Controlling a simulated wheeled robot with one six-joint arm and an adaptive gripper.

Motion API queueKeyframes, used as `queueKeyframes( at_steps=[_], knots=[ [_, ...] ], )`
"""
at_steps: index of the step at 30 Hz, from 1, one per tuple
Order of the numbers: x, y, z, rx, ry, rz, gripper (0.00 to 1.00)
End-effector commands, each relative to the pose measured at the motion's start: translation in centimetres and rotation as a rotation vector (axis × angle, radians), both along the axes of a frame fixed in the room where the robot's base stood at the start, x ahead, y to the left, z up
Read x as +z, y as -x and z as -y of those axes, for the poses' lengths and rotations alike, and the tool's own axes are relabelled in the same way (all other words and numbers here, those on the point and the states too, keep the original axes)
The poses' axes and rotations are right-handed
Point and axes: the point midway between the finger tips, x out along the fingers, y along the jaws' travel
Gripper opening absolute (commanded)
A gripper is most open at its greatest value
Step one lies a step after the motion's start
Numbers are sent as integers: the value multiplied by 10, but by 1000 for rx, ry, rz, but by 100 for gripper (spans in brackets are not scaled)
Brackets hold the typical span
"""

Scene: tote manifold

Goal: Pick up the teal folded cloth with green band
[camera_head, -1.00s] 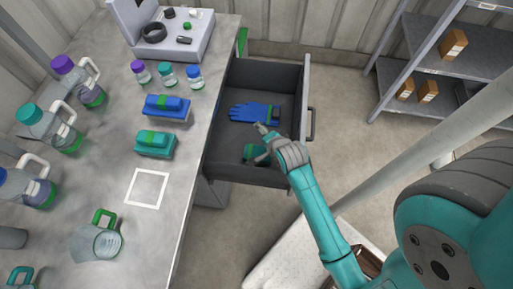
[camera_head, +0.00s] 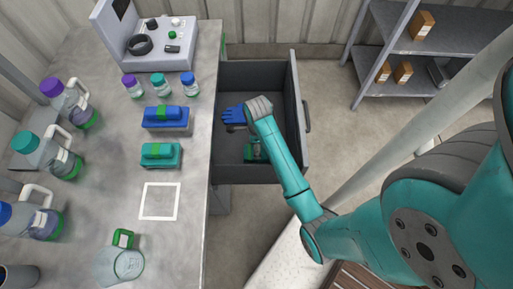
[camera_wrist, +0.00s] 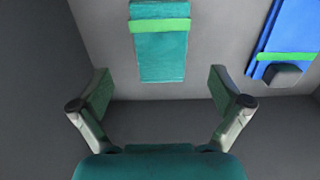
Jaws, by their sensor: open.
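The teal folded cloth with green band (camera_wrist: 160,58) lies flat on the drawer floor. It shows upper middle in the wrist view, its top edge cut off by the frame. In the head view the cloth (camera_head: 251,153) is in the near part of the drawer, partly hidden by my arm. My gripper (camera_wrist: 160,85) is open and empty, its two fingers spread wider than the cloth, which appears ahead of and between them.
The drawer walls stand around my gripper. On the workbench (camera_head: 195,215) sit a teal block (camera_head: 161,161) and a blue block (camera_head: 154,125), both green-banded, plus several bottles.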

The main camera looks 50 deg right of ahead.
Motion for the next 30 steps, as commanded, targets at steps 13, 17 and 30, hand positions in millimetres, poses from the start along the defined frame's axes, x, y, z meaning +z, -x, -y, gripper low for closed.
queueKeyframes(
  at_steps=[13,17,30],
  knots=[
    [-43,1,0,2,-1,-2,100],
    [-60,0,0,2,0,0,100],
    [-71,0,0,2,1,2,85]
  ],
)
